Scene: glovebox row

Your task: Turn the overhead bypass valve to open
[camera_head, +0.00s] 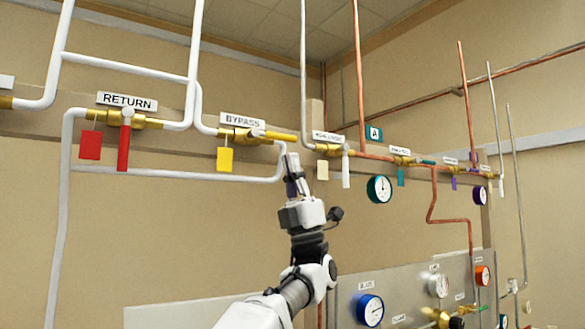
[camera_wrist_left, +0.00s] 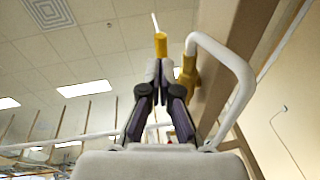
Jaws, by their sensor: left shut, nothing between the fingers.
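The bypass valve (camera_head: 240,134) is a brass body on a white pipe under the BYPASS label, with a yellow tag (camera_head: 224,159) hanging below. Its yellow lever (camera_head: 281,136) points right, roughly along the pipe. My left gripper (camera_head: 291,158) is shut and empty, pointing up just below the lever's free end. In the left wrist view the yellow lever (camera_wrist_left: 160,46) shows just beyond the closed fingertips (camera_wrist_left: 159,66). I cannot tell whether they touch. The brass valve body (camera_wrist_left: 188,78) is partly hidden behind the fingers. My right gripper is not in view.
The RETURN valve (camera_head: 125,118) with a hanging red lever is to the left. Another brass valve (camera_head: 330,150) with a hanging white lever is close on the right. A white pipe (camera_head: 180,175) runs below the bypass valve, near my fingers. Gauges and copper pipes stand further right.

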